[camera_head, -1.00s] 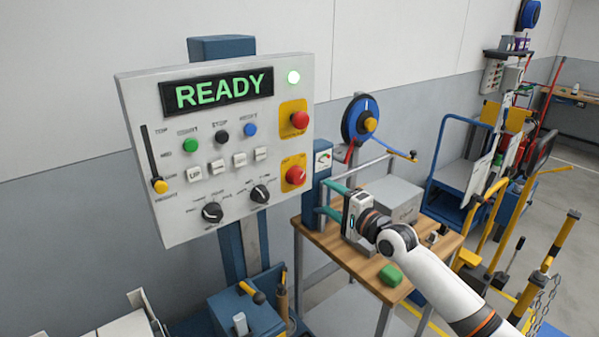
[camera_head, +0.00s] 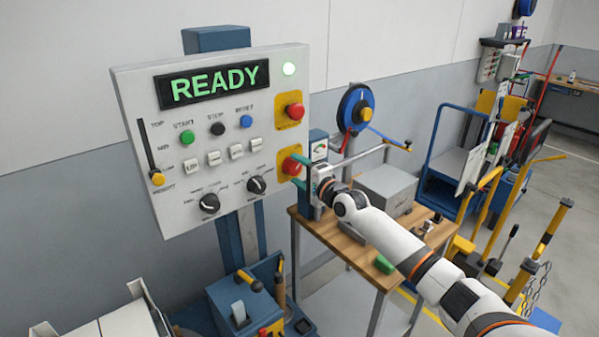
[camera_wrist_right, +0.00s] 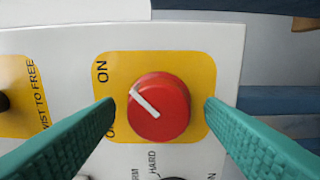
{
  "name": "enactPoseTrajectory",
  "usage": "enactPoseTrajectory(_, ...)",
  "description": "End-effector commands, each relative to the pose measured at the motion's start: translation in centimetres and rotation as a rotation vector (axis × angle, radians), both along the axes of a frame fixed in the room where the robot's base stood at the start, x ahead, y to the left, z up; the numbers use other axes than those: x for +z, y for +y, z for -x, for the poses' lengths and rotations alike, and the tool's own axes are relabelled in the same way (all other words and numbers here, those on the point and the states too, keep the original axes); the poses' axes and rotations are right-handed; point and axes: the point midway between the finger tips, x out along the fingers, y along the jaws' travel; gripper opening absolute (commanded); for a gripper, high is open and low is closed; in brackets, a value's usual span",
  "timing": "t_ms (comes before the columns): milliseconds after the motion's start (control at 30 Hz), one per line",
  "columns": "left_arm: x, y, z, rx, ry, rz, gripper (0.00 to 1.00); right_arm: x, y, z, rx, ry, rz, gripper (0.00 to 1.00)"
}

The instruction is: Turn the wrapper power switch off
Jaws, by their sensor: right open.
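The wrapper power switch is a red rotary knob (camera_head: 291,165) on a yellow plate at the lower right of the control panel (camera_head: 150,105). In the right wrist view the red knob (camera_wrist_right: 160,110) has a white pointer mark slanting to the upper left, towards the ON label (camera_wrist_right: 102,72). A second label below it is mostly hidden by a finger. My right gripper (camera_head: 302,172) is at the knob in the head view. Its teal fingers (camera_wrist_right: 160,112) are open, one on each side of the knob, with visible gaps. My left gripper is not in view.
A red button (camera_head: 294,111) on another yellow plate sits just above the switch. Two black dials (camera_head: 209,203) are at the panel's lower edge. A wooden bench (camera_head: 345,247) stands under my right arm.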

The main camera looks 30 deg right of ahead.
Motion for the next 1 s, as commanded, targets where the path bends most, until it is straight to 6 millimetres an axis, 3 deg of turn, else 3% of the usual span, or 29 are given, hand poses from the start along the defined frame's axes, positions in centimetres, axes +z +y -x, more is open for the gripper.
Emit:
enactPoseTrajectory(167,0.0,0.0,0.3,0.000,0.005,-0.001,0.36,0.0,0.0,0.0,0.000,0.000,0.000,0.60)
enactPoseTrajectory(400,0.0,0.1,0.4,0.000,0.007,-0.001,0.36,0.0,0.0,0.0,0.000,0.000,0.000,0.21)
enactPoseTrajectory(433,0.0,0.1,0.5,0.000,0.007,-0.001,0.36,0.0,0.0,0.0,0.000,0.000,0.000,0.19)
enactPoseTrajectory(767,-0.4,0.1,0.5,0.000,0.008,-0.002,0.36,-0.1,0.0,0.0,0.001,-0.004,0.055,0.19)
enactPoseTrajectory(1000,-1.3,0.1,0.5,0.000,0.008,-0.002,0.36,-0.2,0.1,0.0,0.002,-0.015,0.209,0.19)
